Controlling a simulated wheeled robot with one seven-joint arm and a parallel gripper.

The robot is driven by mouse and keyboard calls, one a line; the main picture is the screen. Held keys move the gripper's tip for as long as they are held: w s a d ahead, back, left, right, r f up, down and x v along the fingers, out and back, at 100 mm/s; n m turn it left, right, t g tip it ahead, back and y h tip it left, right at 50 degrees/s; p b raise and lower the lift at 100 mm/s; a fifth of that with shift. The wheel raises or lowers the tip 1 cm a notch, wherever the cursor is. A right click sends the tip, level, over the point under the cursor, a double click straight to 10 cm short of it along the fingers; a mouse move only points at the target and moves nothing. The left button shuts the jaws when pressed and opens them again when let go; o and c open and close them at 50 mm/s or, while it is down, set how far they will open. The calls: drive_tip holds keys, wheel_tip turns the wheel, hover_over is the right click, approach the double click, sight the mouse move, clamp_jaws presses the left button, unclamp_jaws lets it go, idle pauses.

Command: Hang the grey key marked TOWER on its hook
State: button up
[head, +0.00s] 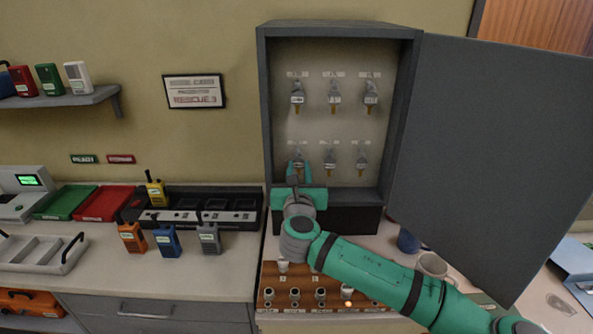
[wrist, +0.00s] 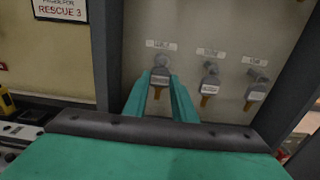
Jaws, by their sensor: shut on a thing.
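My gripper (head: 298,170) is in front of the lower left place in the open grey key cabinet (head: 262,110). In the wrist view its two green fingers are shut on a grey key (wrist: 159,80) with a brown lower end. The key is upright, just below a white label (wrist: 161,45) on the back panel. The marking on the key is too small to read. The hook is mostly hidden behind the key, and I cannot tell whether the key hangs on it or is just in front.
Several other grey keys hang in two rows, including a lower middle key (wrist: 209,84) and a lower right key (wrist: 255,93) beside my gripper. The cabinet door (head: 490,150) stands open at right. Radios and a charger (head: 240,218) occupy the left counter.

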drive_tip(key=shift+a, duration=0.25)
drive_tip(key=shift+w+a+f, duration=0.15)
drive_tip(key=shift+w+f, duration=0.05)
idle(0.4)
drive_tip(key=o, duration=0.9)
drive_tip(key=shift+o, duration=0.6)
